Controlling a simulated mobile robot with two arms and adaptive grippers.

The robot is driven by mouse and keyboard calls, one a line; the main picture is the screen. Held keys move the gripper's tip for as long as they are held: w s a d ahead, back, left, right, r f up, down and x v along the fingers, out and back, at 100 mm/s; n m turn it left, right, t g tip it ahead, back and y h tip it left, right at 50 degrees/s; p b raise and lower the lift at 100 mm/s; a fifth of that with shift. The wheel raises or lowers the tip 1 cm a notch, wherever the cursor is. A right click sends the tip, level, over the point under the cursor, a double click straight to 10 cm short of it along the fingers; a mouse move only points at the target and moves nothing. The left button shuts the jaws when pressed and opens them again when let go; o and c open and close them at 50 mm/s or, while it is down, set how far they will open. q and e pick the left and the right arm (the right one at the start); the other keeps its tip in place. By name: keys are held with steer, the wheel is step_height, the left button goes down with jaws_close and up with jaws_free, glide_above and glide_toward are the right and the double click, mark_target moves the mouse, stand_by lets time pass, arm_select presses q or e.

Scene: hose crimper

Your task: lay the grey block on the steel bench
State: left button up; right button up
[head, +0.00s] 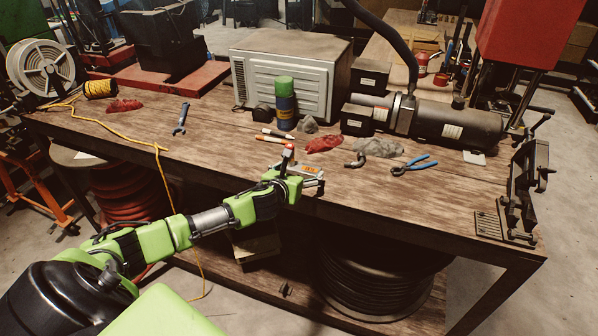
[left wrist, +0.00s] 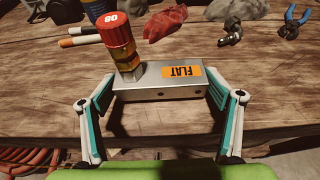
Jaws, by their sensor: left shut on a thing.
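The grey block (left wrist: 155,78) is a silvery metal bar with an orange label reading "FLAT", seen upside down in the left wrist view. A red-capped piece with an amber body (left wrist: 122,40) rises from its left end. My left gripper (left wrist: 160,90) is shut on the block, one finger at each end. In the head view the gripper (head: 305,181) and block (head: 303,170) are at the front edge of the bench (head: 220,150), which has a wooden plank top and dark frame. I cannot tell whether the block touches the top. My right gripper is not in view.
A vise-like fixture (head: 520,195) stands at the right end. A yellow cord (head: 120,133) crosses the left part. Bare planks lie left of the block.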

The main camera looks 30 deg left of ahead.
arm_select(q)
steer(key=shift+f+b, duration=0.3)
steer(key=shift+f, duration=0.15)
stand_by(0.6)
